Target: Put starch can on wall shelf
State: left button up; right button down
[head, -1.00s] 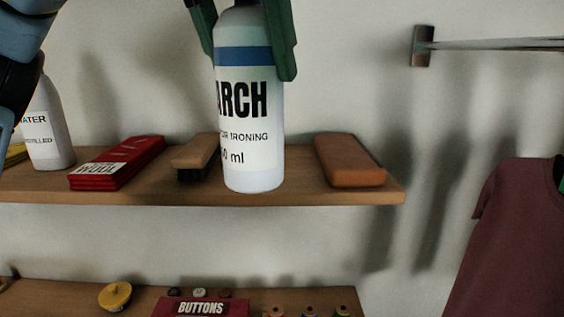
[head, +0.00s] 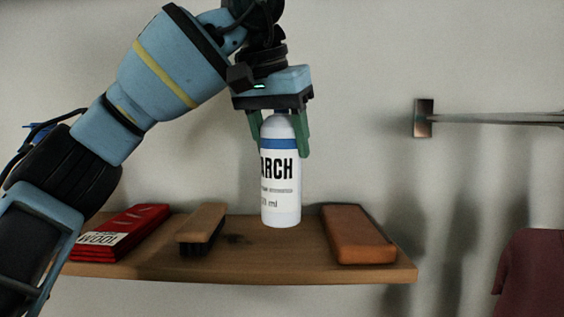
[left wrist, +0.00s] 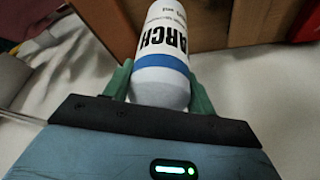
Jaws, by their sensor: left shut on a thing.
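The starch can (head: 281,180) is a white bottle with a blue band and black lettering. It is upright in the head view, over the wall shelf (head: 160,264), in the gap between a brush and a brown block. My left gripper (head: 280,150) is shut on its upper part from above, one green finger on each side. The can also shows between the fingers in the left wrist view (left wrist: 160,75). I cannot tell whether its base touches the shelf or hangs just above it. My right gripper is not in view.
On the shelf, a wooden brush (head: 202,225) stands left of the can and an orange-brown block (head: 357,235) right of it. A red wool packet (head: 120,232) lies farther left. A metal rail (head: 490,118) and dark red garment (head: 535,275) are at right.

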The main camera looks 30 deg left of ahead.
aim_at(280, 161)
pick_arm(q)
jog(key=shift+f, duration=1.75)
jog(key=o, duration=1.7)
jog(key=shift+f, duration=0.1)
jog(key=shift+s+r, duration=0.1)
jog(key=shift+r, duration=0.5)
jog(key=v, duration=1.1)
jog(key=shift+s, duration=0.1)
